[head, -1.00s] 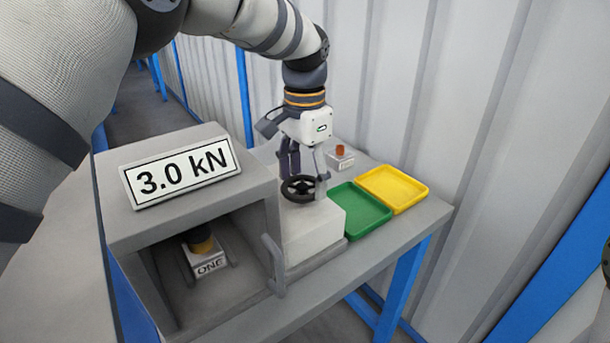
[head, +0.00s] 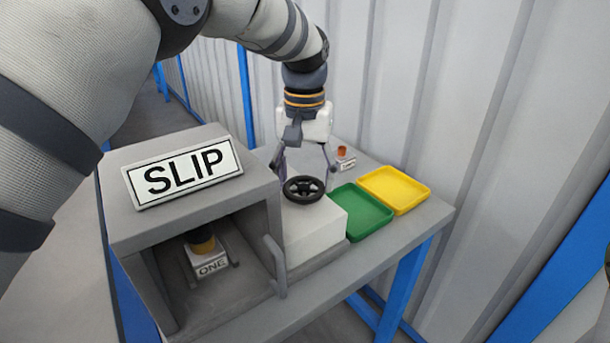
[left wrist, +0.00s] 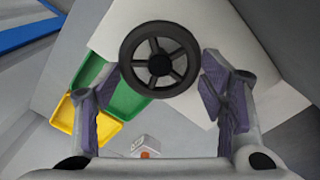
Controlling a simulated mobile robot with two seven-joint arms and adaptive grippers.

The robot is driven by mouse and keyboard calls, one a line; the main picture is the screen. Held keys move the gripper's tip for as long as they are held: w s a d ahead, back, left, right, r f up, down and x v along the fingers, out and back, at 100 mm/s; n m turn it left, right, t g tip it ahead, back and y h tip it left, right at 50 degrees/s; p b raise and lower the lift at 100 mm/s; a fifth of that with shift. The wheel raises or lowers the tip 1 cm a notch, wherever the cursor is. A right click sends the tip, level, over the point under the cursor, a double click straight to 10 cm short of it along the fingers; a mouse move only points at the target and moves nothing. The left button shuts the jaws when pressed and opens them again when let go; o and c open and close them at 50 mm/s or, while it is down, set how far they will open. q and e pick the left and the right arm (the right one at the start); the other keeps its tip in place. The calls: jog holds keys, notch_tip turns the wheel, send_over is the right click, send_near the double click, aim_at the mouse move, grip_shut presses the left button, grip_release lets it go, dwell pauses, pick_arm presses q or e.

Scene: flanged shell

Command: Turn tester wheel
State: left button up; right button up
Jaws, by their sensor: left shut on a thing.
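The tester wheel (head: 304,189), a dark spoked handwheel, lies flat on the pale block (head: 315,226) at the tester's right. My left gripper (head: 304,178) points down over it, one finger on each side, shut on its rim. In the left wrist view, the wheel (left wrist: 159,60) shows between the two fingers; the exact contact is hard to see. The tester's sign (head: 184,173) reads "SLIP". Inside the open grey tester housing (head: 125,232) sits a block labelled "ONE" (head: 210,268) with a yellow and dark top. My right gripper is not in view.
A green tray (head: 362,213) and a yellow tray (head: 393,190), both empty, lie right of the wheel. A grey handle (head: 275,266) stands at the housing's front right. The corrugated wall is close behind.

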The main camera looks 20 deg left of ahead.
aim_at(305, 184)
pick_arm(q)
jog(key=shift+s+f, duration=0.1)
jog(key=shift+f, duration=0.05)
dwell(0.3)
jog(key=o, duration=1.2)
jog(key=shift+c, duration=0.2)
jog(key=shift+r, duration=0.2)
notch_tip(305, 184, up, 12)
jog(key=shift+f, duration=0.15)
